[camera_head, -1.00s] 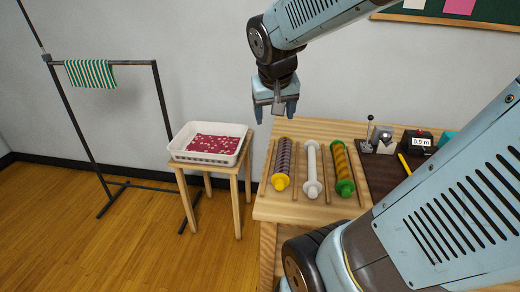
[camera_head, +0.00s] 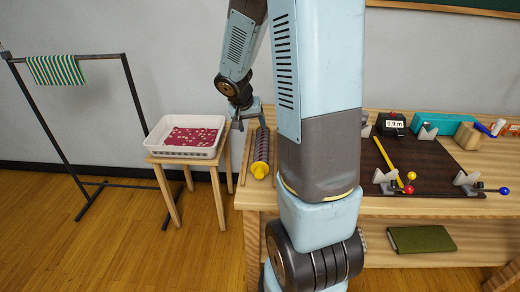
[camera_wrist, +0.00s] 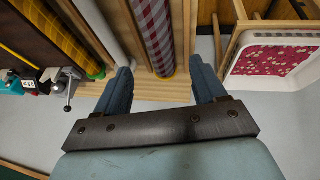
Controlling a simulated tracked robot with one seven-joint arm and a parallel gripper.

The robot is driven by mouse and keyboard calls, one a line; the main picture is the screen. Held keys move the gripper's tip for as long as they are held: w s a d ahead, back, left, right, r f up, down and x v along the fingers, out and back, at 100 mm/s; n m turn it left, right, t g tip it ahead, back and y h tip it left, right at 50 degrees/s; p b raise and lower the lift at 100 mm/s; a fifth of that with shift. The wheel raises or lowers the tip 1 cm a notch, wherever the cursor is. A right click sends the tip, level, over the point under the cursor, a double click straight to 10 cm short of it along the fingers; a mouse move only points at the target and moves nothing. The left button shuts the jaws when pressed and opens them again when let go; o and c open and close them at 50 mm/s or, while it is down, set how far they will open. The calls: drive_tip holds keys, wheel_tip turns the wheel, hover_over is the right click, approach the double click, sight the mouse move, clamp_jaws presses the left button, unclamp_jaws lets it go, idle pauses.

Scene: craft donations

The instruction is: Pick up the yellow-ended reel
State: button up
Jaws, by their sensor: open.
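The yellow-ended reel (camera_head: 261,150) lies in a slot of the wooden rack at the table's left end, its yellow end toward me. In the wrist view the reel (camera_wrist: 156,35) carries red-and-white checked cloth. My gripper (camera_head: 250,114) is open and empty at the far end of this reel, low over the rack. In the wrist view my gripper (camera_wrist: 160,68) has one finger on each side of the reel's near yellow end. I cannot tell whether either finger touches it.
A white reel (camera_wrist: 98,25) and a green-ended reel (camera_wrist: 58,35) lie beside it; my arm hides them in the head view. A white tray (camera_head: 160,150) stands on a stool to the left. A dark mat (camera_head: 440,165) with clamps covers the table's right side.

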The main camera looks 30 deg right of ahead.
sight(260, 144)
drive_tip(key=x, duration=0.8)
drive_tip(key=shift+d, duration=0.1)
drive_tip(key=shift+s+x, duration=0.15)
drive_tip(key=shift+x, duration=1.3)
drive_tip(key=shift+s+x, duration=0.1)
drive_tip(key=shift+x, duration=1.3)
drive_tip(key=c, duration=1)
